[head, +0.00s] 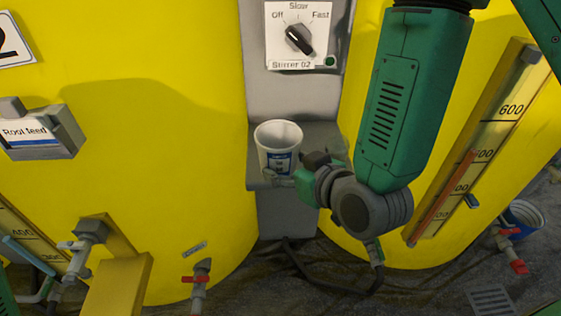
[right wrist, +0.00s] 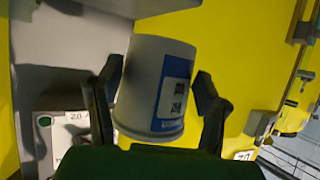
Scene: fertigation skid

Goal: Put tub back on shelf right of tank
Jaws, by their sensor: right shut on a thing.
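The tub (head: 277,146) is white with a blue label, open at the top and roughly upright. In the head view it is in front of the grey shelf (head: 318,136) between two yellow tanks (head: 150,130). I cannot tell whether its base touches the shelf. My right gripper (head: 294,175) reaches it from the right and is shut on it; the fingers are partly hidden. In the right wrist view the tub (right wrist: 155,85) sits between the two dark fingers (right wrist: 158,92). My left gripper is not in view.
The stirrer switch box (head: 299,38) is on the grey column above the shelf. The right tank (head: 350,200) carries a level gauge (head: 478,140). A red-handled valve (head: 197,280) is low on the left. Another tub (head: 524,217) stands at the far right.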

